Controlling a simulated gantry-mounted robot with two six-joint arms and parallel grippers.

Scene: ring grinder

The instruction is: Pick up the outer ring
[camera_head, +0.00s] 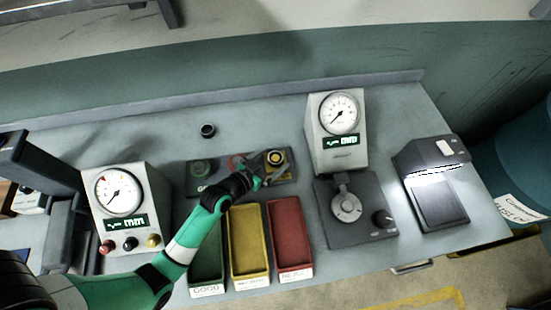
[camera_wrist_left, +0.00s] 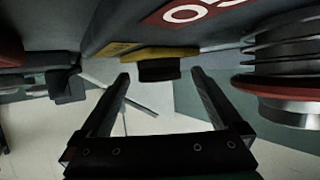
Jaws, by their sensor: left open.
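A small dark ring-shaped part (camera_head: 208,130) lies on the bench behind the dark marked tray (camera_head: 200,189); I cannot tell for sure whether it is the outer ring. A round part with a dark, yellowish rim (camera_head: 275,157) sits at the tray's right end. My left gripper (camera_head: 258,172) is over the tray, close to this round part. In the left wrist view its two dark fingers (camera_wrist_left: 160,72) are spread apart. A short black cylinder (camera_wrist_left: 160,70) on a yellow patch shows beyond and between the fingertips, not gripped. My right gripper is not in view.
Green (camera_head: 207,285), yellow (camera_head: 250,282) and red (camera_head: 294,273) bins stand in front of the tray. Gauge boxes stand at left (camera_head: 151,185) and right (camera_head: 314,130). A ribbed metal part (camera_wrist_left: 290,65) is close at right in the wrist view. The back bench is mostly clear.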

